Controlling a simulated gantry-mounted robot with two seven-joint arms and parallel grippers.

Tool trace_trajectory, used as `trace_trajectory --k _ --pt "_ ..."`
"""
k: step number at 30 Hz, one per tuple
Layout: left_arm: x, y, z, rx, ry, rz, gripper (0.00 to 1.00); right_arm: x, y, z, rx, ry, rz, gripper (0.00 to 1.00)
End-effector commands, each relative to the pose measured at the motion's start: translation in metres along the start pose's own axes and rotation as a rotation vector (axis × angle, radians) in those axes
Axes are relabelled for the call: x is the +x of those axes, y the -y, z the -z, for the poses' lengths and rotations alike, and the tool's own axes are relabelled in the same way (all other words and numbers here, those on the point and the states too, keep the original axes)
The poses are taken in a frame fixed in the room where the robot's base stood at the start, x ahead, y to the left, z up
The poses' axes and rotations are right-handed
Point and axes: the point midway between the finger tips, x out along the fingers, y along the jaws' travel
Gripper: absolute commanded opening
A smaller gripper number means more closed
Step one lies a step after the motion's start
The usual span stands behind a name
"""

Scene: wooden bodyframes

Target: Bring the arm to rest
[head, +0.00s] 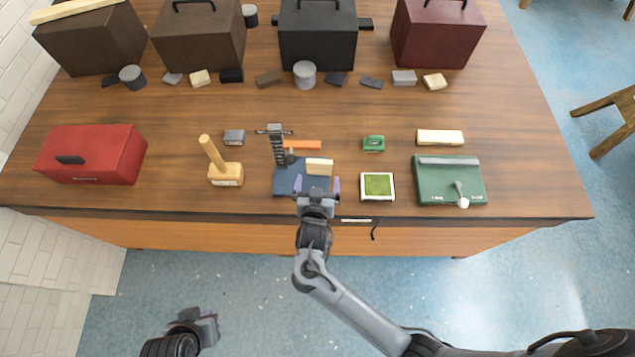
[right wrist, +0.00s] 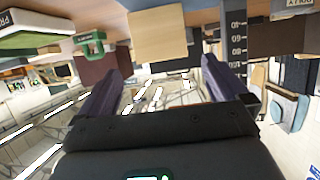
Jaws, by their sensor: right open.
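My right gripper (head: 317,185) is at the table's front edge, in front of a blue base (head: 287,180) that carries a black upright scale (head: 278,148) and a pale wooden block (head: 319,167). Its purple fingers are spread apart with nothing between them. In the right wrist view the open fingers (right wrist: 160,88) point toward the wooden block (right wrist: 158,36), which looks apart from them. My right arm reaches in from the lower right. My left gripper (head: 207,324) hangs over the floor at the lower left, clear of the table; its jaw opening is unclear.
On the wooden table (head: 330,226), a mallet (head: 225,173) stands left of the blue base. A green-topped pad (head: 378,187) and a green board with a lever (head: 450,180) are to the right. A red box (head: 92,153) sits far left. Dark boxes line the back.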

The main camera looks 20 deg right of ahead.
Motion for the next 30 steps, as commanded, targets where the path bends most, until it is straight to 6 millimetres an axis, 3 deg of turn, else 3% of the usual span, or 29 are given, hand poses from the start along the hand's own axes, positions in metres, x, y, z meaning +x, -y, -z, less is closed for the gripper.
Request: trace_trajectory --k 11,16,20,24,30 --pt "0.0 0.003 -0.001 0.011 0.002 0.009 0.0 0.0 -0.001 -0.002 -0.001 0.003 -0.001 1.0" --pt "0.0 0.003 -0.001 0.011 0.002 0.009 0.0 -0.006 -0.014 -0.029 -0.027 0.039 -0.013 1.0" --pt "0.0 0.003 -0.001 0.011 0.002 0.009 0.0 -0.012 -0.049 -0.06 -0.056 0.08 -0.05 1.0" --pt "0.0 0.003 -0.001 0.008 0.001 0.008 0.0 -0.025 -0.106 -0.077 -0.059 0.136 -0.042 1.0" --pt "0.0 0.0 0.0 0.002 0.001 0.001 0.0 -0.062 -0.147 -0.067 -0.089 0.347 0.146 1.0"
